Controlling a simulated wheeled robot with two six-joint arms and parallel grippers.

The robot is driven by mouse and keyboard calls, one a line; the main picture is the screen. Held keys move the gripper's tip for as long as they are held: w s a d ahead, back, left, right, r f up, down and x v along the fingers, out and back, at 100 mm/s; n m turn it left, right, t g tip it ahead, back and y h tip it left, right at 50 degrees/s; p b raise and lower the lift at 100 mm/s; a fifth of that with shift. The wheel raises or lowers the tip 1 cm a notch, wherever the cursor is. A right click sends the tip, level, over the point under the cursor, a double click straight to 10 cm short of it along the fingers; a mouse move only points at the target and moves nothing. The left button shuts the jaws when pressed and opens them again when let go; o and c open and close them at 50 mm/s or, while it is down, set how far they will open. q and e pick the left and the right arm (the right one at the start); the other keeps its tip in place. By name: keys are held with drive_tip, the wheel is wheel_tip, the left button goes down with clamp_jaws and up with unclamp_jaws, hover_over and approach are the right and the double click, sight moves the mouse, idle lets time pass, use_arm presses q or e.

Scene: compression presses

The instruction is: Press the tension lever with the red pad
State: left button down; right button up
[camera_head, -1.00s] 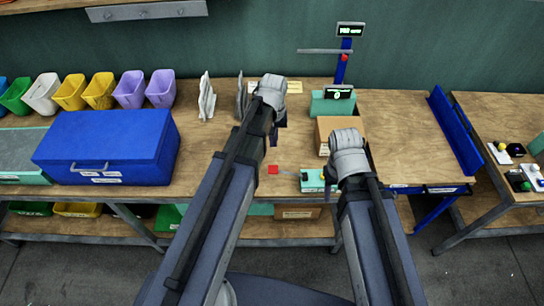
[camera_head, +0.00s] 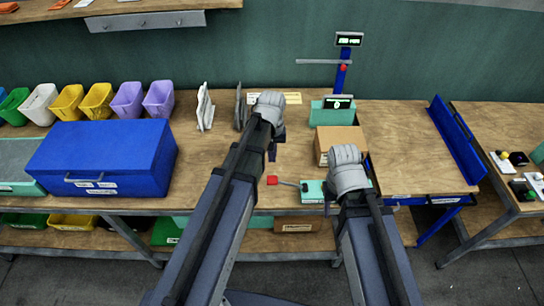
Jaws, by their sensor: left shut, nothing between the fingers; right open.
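The tension lever is a thin rod ending in a red pad (camera_head: 272,180), reaching left from a small teal base (camera_head: 312,191) near the front edge of the bench. The rod slopes slightly and its pad stands free. My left gripper (camera_head: 272,152) is shut and empty, above and behind the pad in the picture, with a gap between them. Its fingers are small and dark here. My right arm's wrist (camera_head: 347,168) covers the right part of the teal base. The fingers of my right gripper are mostly hidden behind that wrist; it holds nothing I can see.
A cardboard box (camera_head: 340,140) and a teal unit with a display (camera_head: 330,112) stand behind the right wrist. A blue post (camera_head: 343,70) with a crossbar rises behind. A large blue box (camera_head: 100,160) is at left, with coloured bins behind.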

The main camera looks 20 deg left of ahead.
sight(271, 180)
use_arm(q)
wheel_tip(271, 180, down, 11)
drive_tip(key=b, duration=0.9)
drive_tip(key=shift+r+b, duration=0.2)
drive_tip(key=shift+b, duration=0.1)
drive_tip(key=shift+s+a+f+h+b, duration=0.15)
drive_tip(key=shift+a+f+h+b, duration=0.15)
drive_tip(key=shift+f+b, duration=0.25)
drive_tip(key=f+h+b, duration=0.1)
drive_tip(key=b, duration=0.1)
drive_tip(key=a+f+h+b, duration=0.1)
drive_tip(key=f+b, duration=0.1)
drive_tip(key=a+f+t+h+b, duration=0.1)
drive_tip(key=f+b, duration=0.1)
drive_tip(key=shift+s+f+h+b, duration=0.1)
drive_tip(key=shift+s+h+b, duration=0.15)
drive_tip(key=shift+h+b, duration=0.1)
drive_tip(key=shift+f+b, duration=0.3)
drive_tip(key=shift+s+f, duration=0.1)
drive_tip(key=shift+s, duration=0.15)
